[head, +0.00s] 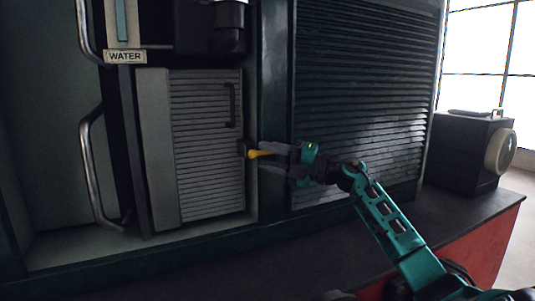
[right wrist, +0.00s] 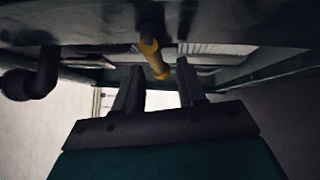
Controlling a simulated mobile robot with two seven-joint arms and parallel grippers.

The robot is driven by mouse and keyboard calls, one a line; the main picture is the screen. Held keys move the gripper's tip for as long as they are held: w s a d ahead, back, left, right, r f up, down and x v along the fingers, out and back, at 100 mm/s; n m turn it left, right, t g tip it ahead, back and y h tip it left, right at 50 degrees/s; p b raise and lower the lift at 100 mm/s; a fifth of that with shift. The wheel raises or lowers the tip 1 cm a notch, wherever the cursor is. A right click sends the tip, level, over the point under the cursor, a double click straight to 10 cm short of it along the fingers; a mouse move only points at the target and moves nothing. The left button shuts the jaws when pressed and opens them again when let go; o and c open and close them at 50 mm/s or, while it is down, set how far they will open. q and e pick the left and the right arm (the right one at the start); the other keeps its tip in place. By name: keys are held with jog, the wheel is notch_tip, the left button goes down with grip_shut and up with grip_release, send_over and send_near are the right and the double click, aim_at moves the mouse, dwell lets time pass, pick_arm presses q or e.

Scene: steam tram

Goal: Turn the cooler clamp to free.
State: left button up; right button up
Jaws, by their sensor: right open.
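The cooler clamp shows as a yellow-tipped lever (head: 261,153) at the right edge of the grey louvred cooler panel (head: 206,150). In the right wrist view the yellow lever (right wrist: 154,58) hangs just ahead of my fingers, roughly between them. My right gripper (head: 268,157) is at the lever, with its fingers apart. In the right wrist view my right gripper (right wrist: 158,85) has an open gap. I cannot tell whether either finger touches the lever. My left gripper is not in view.
A "WATER" label (head: 125,57) sits above the panel's left side. A dark handle (head: 232,105) is on the panel, and a metal grab rail (head: 93,165) stands at left. A large dark louvred panel (head: 360,95) is at right. A dark box (head: 465,150) stands far right on the ledge.

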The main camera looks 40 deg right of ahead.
jog(key=shift+w+a, duration=0.15)
jog(key=shift+w, duration=0.1)
jog(key=shift+c, duration=0.3)
grip_shut()
